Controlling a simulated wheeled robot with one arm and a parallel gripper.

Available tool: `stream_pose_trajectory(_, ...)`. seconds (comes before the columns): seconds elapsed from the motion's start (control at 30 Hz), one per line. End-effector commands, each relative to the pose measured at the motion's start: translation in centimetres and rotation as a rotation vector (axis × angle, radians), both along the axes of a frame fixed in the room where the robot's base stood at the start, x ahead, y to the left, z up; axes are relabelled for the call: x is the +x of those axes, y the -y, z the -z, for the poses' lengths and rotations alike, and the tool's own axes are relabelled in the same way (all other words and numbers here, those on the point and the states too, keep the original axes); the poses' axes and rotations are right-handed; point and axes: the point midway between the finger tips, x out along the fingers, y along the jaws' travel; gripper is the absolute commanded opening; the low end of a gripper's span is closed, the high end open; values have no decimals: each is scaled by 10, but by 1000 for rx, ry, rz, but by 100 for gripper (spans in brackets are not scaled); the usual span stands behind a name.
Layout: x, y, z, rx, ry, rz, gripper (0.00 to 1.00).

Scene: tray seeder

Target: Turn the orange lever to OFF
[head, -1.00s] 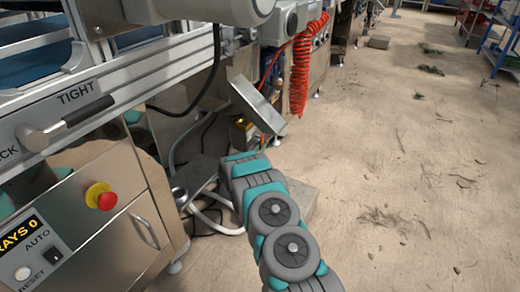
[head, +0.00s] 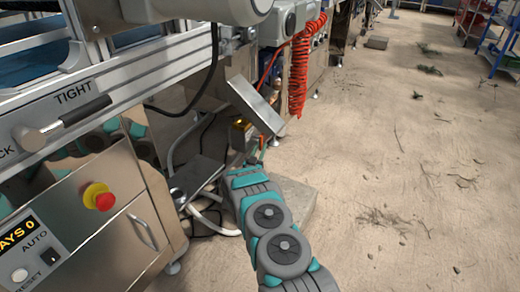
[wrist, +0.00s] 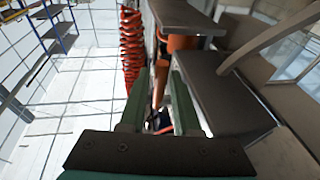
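Something orange, which I take to be the lever (wrist: 161,76), shows between and beyond my fingertips in the wrist view. In the head view only a small orange bit (head: 262,142) shows under the tilted metal plate, beside a brass-coloured fitting (head: 240,124). My gripper (wrist: 158,78) is open, with one green finger on each side of the orange part. I cannot tell whether either finger touches it. In the head view, the end of my arm hides most of that spot. No OFF mark is readable.
A tilted metal plate (head: 254,105) hangs just above the gripper. A dark grey box (head: 198,174) and pale hoses stand to the left. A red coiled hose (head: 299,75) hangs behind. A flat grey block (head: 290,203) lies on the floor.

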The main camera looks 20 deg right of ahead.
Motion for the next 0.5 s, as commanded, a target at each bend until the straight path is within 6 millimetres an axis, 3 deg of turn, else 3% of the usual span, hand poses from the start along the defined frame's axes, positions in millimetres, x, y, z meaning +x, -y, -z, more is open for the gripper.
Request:
stream_pose_trajectory(0.27, 0, 0, -7, 0, 0, 0, 31)
stream_pose_trajectory(0.5, -3, -1, -40, 0, 1, 1, 31)
